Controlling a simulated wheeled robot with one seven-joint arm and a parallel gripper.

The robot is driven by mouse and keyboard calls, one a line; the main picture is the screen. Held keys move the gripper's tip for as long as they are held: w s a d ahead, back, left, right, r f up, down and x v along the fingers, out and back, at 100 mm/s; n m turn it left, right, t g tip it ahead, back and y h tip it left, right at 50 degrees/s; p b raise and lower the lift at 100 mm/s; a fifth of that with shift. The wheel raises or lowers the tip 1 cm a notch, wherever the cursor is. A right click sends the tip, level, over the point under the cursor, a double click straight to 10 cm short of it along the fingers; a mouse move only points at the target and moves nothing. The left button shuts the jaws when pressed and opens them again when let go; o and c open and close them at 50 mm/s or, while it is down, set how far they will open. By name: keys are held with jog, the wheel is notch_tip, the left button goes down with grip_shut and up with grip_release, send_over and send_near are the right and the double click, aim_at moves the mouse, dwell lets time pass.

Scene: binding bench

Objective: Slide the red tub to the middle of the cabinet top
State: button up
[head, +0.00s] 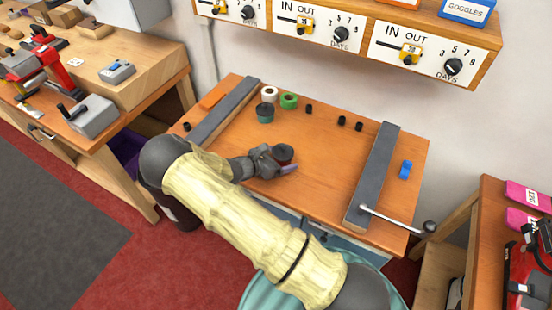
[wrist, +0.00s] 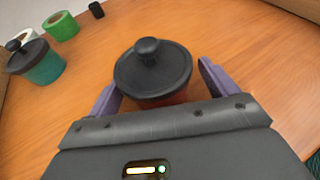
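The red tub (head: 287,161) stands upright on the wooden cabinet top (head: 320,175), with a dark knobbed lid. In the wrist view the lid (wrist: 152,70) hides most of the tub (wrist: 180,97); a strip of reddish side shows. My gripper (head: 280,165) is low over the cabinet top. In the wrist view the purple fingers of my gripper (wrist: 158,79) are spread on either side of the tub. A gap shows on the right; whether the left finger touches cannot be told.
A teal tub (head: 265,115), a white roll (head: 269,93) and a green roll (head: 289,101) stand toward the back left. Small black pieces (head: 342,120) lie along the back. Grey rails (head: 226,110) (head: 374,175) flank the top. Open wood lies right of the red tub.

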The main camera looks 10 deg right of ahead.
jog(key=shift+a, duration=0.15)
jog(key=shift+a+r, duration=0.1)
jog(key=shift+a, duration=0.15)
jog(key=b+v, duration=0.3)
jog(key=v, duration=1.3)
jog(key=shift+s+a, duration=0.2)
jog(key=shift+s, duration=0.05)
jog(key=shift+w+r, duration=0.1)
